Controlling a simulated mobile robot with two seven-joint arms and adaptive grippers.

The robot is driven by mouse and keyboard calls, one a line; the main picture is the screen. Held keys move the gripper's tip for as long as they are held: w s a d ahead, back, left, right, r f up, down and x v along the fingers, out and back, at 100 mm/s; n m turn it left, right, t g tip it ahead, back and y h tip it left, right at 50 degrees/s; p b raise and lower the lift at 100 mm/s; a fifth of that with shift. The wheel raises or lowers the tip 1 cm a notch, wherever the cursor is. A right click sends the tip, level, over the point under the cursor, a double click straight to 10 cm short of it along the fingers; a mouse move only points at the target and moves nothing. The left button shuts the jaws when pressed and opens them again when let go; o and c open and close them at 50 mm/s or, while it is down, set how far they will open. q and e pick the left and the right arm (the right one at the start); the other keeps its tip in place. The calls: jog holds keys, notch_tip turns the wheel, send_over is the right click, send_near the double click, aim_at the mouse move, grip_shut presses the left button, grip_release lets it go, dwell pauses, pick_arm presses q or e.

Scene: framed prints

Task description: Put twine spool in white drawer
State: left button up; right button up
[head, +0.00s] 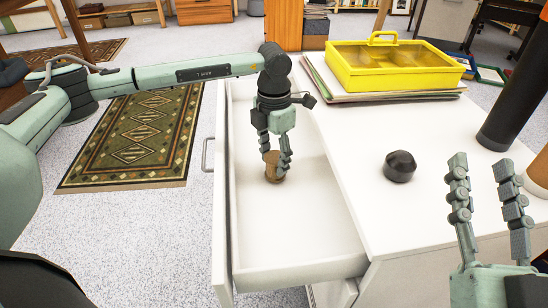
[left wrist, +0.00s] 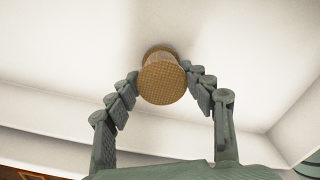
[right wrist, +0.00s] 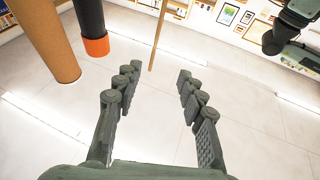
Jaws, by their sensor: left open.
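The twine spool (head: 272,170), small and brown with flat round ends, is inside the open white drawer (head: 307,270), over its floor. My left gripper (head: 275,160) reaches down into the drawer with its fingers on either side of the spool. In the left wrist view the spool (left wrist: 163,83) sits between the two open fingertips, its round end facing the camera. I cannot tell whether the spool touches the drawer floor. My right gripper (head: 481,168) is open and empty beside the white cabinet top; its spread fingers also show in the right wrist view (right wrist: 158,78).
On the white cabinet top (head: 400,230) stand a dark rounded object (head: 399,166), a yellow box (head: 390,65) on flat sheets, and a tall black cylinder (head: 512,110) at the right. A patterned rug (head: 140,135) lies left of the drawer. The drawer's front part is empty.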

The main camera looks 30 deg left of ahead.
dwell(0.3)
pick_arm(q)
jog(key=shift+r, duration=0.25)
notch_tip(320, 180, up, 12)
jog(key=p, duration=0.1)
jog(key=shift+p, duration=0.3)
pick_arm(e)
jog(key=f+g, duration=0.1)
jog(key=f, duration=0.1)
jog(key=w+d+f+g+h, duration=0.1)
jog(key=f, duration=0.1)
jog(key=w+f+g+h, duration=0.1)
jog(key=f, duration=0.2)
jog(key=shift+d+g, duration=0.3)
jog(key=shift+d, duration=0.1)
pick_arm(q)
jog(key=o, duration=0.9)
jog(key=shift+c, duration=0.2)
notch_tip(320, 180, up, 12)
send_over(274, 157)
